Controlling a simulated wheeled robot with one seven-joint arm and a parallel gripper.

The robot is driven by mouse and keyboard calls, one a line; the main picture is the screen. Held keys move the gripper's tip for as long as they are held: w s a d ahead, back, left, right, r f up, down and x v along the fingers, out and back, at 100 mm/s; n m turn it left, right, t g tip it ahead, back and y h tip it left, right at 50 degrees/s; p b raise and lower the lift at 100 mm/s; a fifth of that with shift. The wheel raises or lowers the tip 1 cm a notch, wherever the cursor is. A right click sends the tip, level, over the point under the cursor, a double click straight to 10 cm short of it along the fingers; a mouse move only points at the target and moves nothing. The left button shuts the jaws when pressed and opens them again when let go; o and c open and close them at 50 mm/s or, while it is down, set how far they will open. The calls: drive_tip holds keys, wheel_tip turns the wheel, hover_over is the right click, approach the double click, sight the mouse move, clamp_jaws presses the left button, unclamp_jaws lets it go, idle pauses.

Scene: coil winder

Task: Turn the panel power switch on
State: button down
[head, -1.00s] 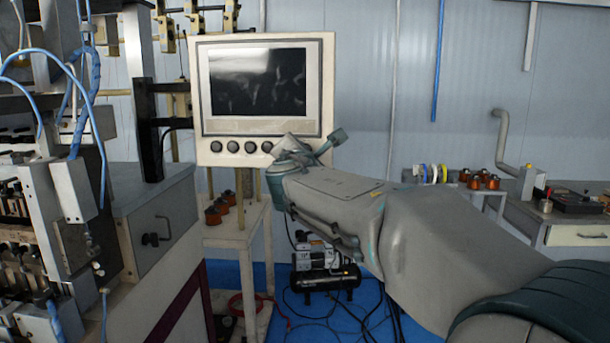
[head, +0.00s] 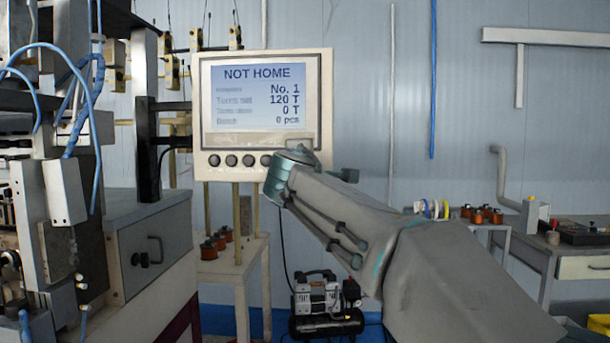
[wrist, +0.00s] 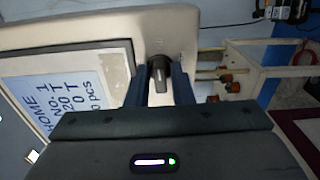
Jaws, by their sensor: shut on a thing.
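The control panel (head: 327,100) is a cream box with a lit screen (head: 262,95) reading "NOT HOME", "No. 1", "120 T", "0 T" and "0 pcs". A row of dark round knobs (head: 231,160) runs below the screen; its right end is hidden behind my wrist. In the wrist view, my gripper (wrist: 161,82) has its two dark fingers shut on the black power switch knob (wrist: 158,70), one on each side. The panel face (wrist: 185,28) and part of the lit screen (wrist: 75,88) show there too. My fingers are hidden in the head view.
The panel stands over a small cream stand (head: 235,262) holding copper spools (head: 210,248). The winder with blue hoses (head: 62,190) is at left. A compressor (head: 325,305) sits on the floor below my arm. A bench (head: 585,268) stands at right.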

drive_tip(key=shift+m, duration=0.3)
drive_tip(key=c, duration=1.5)
unclamp_jaws()
drive_tip(key=shift+o, duration=0.2)
drive_tip(key=s+b, duration=0.1)
drive_tip(key=s, duration=1.2)
drive_tip(key=shift+s+a+b, duration=0.25)
drive_tip(key=shift+s+b, duration=0.15)
